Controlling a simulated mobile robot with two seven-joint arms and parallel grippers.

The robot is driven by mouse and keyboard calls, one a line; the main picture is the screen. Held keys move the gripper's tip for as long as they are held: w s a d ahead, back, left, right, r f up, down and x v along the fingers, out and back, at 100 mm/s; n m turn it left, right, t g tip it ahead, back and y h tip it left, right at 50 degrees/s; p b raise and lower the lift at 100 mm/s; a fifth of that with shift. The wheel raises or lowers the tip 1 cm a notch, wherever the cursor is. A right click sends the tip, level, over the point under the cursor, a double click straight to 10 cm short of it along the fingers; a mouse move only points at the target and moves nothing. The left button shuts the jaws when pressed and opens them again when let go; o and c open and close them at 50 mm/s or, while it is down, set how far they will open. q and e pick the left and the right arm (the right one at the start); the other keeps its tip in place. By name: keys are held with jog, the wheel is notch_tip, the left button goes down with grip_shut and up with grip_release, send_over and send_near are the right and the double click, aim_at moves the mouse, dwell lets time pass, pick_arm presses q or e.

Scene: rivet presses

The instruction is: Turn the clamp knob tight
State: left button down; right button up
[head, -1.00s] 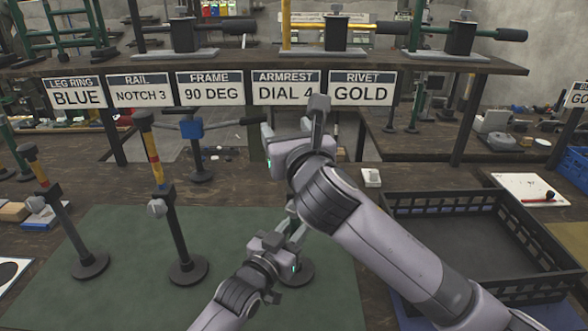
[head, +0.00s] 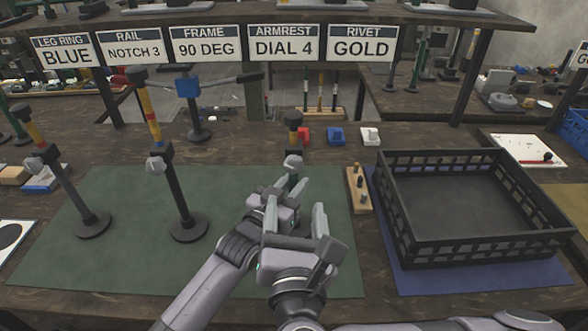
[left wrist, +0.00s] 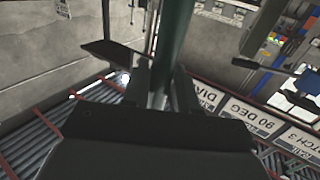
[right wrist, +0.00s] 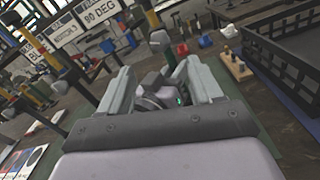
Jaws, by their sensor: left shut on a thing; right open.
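The third clamp stand has a dark cap over a short yellow band (head: 292,136) and a grey clamp knob (head: 292,163) on its collar. My left gripper (head: 291,188) is shut on this stand's dark green post, just below the knob. In the left wrist view the post (left wrist: 176,40) rises between the fingers. The stand's base is hidden behind my grippers. My right gripper (head: 295,215) is open and empty, in front of and below the knob. In the right wrist view its fingers (right wrist: 160,85) frame my left gripper and the post beyond, without touching the knob.
Two similar stands (head: 180,200) (head: 65,195) stand left on the green mat (head: 130,265). Right are a wooden peg block (head: 358,190) and a black crate (head: 480,250). Red, blue and white small blocks (head: 336,136) lie behind. Setting signs (head: 284,45) hang above.

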aim_at(294, 168)
jog(key=w, duration=1)
jog(key=shift+w, duration=0.2)
jog(key=c, duration=1.1)
